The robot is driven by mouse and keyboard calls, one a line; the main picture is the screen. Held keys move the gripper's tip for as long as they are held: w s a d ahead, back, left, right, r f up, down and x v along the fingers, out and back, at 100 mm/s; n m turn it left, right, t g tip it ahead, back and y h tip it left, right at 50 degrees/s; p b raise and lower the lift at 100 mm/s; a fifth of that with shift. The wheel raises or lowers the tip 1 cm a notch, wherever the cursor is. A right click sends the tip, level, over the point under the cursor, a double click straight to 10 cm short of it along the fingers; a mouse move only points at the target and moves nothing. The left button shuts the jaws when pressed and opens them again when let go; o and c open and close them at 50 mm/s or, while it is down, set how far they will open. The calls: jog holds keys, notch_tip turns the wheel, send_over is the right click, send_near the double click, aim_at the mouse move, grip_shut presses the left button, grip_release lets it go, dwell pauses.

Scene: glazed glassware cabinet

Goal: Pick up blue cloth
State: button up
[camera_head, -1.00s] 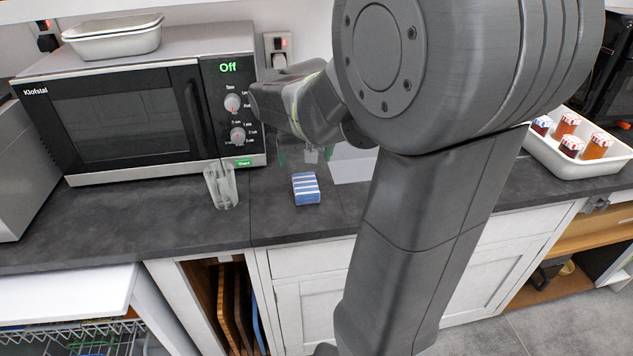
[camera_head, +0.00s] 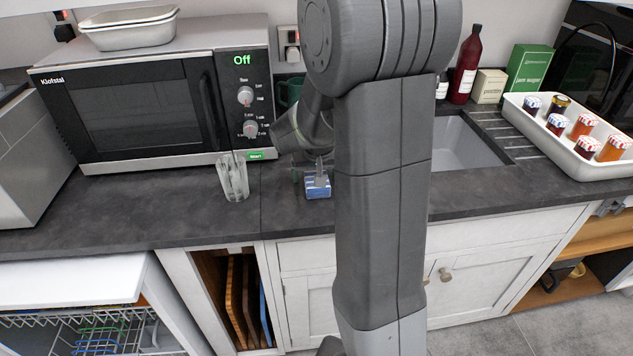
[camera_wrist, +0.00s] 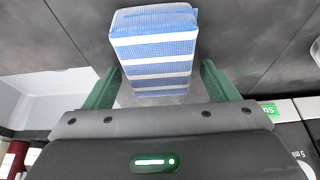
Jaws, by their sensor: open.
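The blue cloth (camera_head: 318,188) is a folded block with blue and white stripes. In the wrist view the cloth (camera_wrist: 154,50) is just ahead of my gripper (camera_wrist: 160,88). The two green fingers stand apart, one on each side of the cloth's near end. Whether they touch it I cannot tell.
A clear glass (camera_head: 232,178) stands left of the cloth, near the microwave (camera_head: 140,115). A sink (camera_head: 465,145) and a white tray (camera_head: 580,165) of jars lie to the right.

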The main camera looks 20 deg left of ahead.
jog(key=c, duration=1.1)
notch_tip(320, 180, up, 10)
jog(key=shift+r, duration=0.1)
jog(key=shift+c, duration=0.2)
